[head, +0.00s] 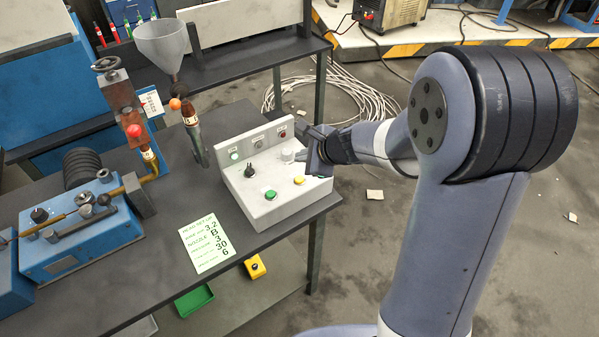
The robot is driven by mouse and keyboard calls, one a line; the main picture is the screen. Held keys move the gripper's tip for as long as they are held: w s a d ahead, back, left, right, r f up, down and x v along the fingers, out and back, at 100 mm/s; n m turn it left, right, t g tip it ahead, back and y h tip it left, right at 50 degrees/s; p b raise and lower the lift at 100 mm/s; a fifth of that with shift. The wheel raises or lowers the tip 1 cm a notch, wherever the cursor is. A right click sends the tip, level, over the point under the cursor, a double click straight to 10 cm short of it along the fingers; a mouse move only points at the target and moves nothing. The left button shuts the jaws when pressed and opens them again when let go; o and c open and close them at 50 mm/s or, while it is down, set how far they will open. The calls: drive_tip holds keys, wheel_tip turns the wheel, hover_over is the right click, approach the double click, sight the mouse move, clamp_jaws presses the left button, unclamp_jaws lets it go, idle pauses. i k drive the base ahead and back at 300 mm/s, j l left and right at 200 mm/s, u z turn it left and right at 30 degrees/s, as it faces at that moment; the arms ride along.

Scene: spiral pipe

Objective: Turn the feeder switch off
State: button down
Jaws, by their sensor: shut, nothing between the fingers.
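A light grey control box (233,180) stands on the dark bench near its right edge. Its sloped top carries a black knob (250,171), a pale round knob (288,155), a green button (270,195) and a yellow button (299,181). Small labels and indicators run along its raised back panel. I cannot read which control is the feeder switch. My gripper (312,150) is shut and empty at the right end of the box, close to the pale knob. It hides part of the box's right side; whether it touches the box is unclear.
Left of the box stand a dark upright post (194,135) with an orange ball, a funnel (163,45) and a blue machine (75,240). A printed card (207,243) lies on the bench in front. Coiled cable (345,95) lies on the floor behind.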

sight(249, 171)
drive_tip(key=u, duration=1.5)
drive_tip(key=z, duration=0.8)
drive_tip(key=i+l+z, duration=0.1)
drive_tip(key=i, duration=0.4)
